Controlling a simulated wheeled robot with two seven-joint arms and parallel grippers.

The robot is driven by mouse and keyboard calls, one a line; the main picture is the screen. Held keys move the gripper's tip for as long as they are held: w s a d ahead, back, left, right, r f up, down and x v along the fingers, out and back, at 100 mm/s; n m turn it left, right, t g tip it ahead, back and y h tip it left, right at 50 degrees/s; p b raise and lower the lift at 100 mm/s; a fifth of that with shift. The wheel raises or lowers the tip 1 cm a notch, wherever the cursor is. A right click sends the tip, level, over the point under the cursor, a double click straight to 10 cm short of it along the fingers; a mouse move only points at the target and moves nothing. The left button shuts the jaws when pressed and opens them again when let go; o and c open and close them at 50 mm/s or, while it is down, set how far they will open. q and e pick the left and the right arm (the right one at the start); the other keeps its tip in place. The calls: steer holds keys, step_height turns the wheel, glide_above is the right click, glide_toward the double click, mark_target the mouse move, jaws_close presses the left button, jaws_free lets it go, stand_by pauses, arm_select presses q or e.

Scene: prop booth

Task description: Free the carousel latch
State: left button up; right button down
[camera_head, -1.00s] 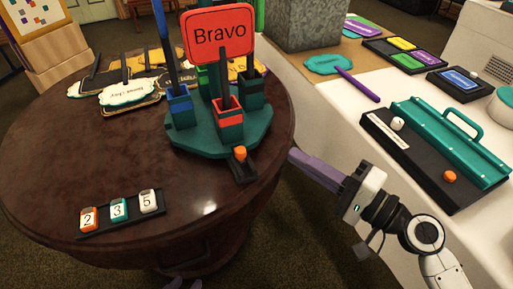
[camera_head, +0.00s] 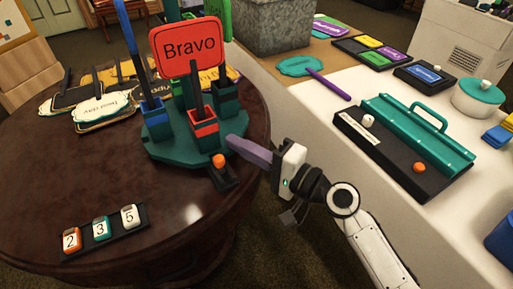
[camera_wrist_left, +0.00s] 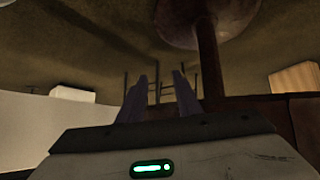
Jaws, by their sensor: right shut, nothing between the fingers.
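The carousel (camera_head: 180,150) has a teal base and stands on the round dark table. It carries blue, red and green holders, and a red "Bravo" sign (camera_head: 187,47) rises from it. The latch is a black block (camera_head: 222,178) with an orange knob (camera_head: 218,161) at the carousel's front edge. My right gripper (camera_head: 231,142) is shut and empty, with its purple fingers just right of and slightly beyond the knob; I cannot tell whether they touch the base. My left gripper (camera_wrist_left: 160,98) shows only in the left wrist view, open and empty, low beside the table's pedestal.
A black rack with number tiles 2, 3 and 5 (camera_head: 101,231) lies at the table's front left. The table's front middle is clear.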

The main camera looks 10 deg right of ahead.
arm_select(q)
steer(key=shift+s+r, duration=0.1)
steer(key=shift+r, duration=0.05)
arm_select(e)
steer(key=shift+s+a+f, duration=0.1)
steer(key=shift+s+a, duration=0.25)
steer(key=shift+s, duration=0.45)
steer(key=shift+s+a, duration=0.35)
steer(key=shift+s, duration=0.4)
steer(key=shift+s+d, duration=0.2)
steer(key=shift+s, duration=0.35)
steer(key=shift+s+d, duration=0.15)
steer(key=shift+s, duration=0.4)
steer(key=shift+w, duration=0.15)
steer(key=shift+w+d, duration=0.2)
steer(key=shift+w, duration=0.05)
steer(key=shift+w+d+f+b, duration=0.15)
steer(key=shift+w+d+b, duration=0.4)
steer(key=shift+w+d, duration=0.6)
arm_select(q)
steer(key=shift+b+x, duration=0.8)
steer(key=shift+b, duration=0.15)
arm_select(e)
steer(key=v, duration=0.9)
